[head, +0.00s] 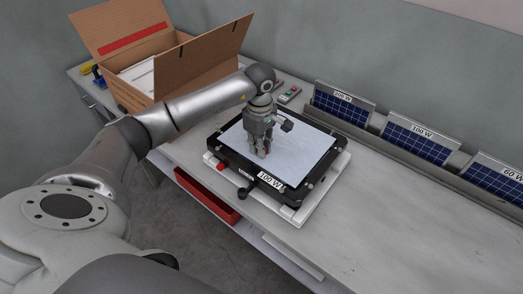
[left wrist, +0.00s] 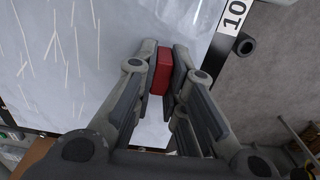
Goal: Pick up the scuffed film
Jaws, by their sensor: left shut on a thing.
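The scuffed film (head: 305,153) is a pale bluish sheet lying over the black floodlight housing (head: 222,146), which bears a "100 W" label. In the left wrist view the film (left wrist: 60,75) shows many white scratches. My left gripper (head: 262,153) points down over the film, towards its near left part. In the left wrist view my left gripper (left wrist: 161,78) is shut on a small red tab (left wrist: 162,70) between its fingertips, over the film. How the tab joins the film is hidden by the fingers. My right gripper is not in view.
The housing sits on a white base (head: 318,201) on the grey bench. An open cardboard box (head: 197,72) stands at the back left. Solar panels (head: 421,139) labelled by wattage lean in a rack along the wall. A red bin (head: 207,196) is below the bench edge. Bench at right is clear.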

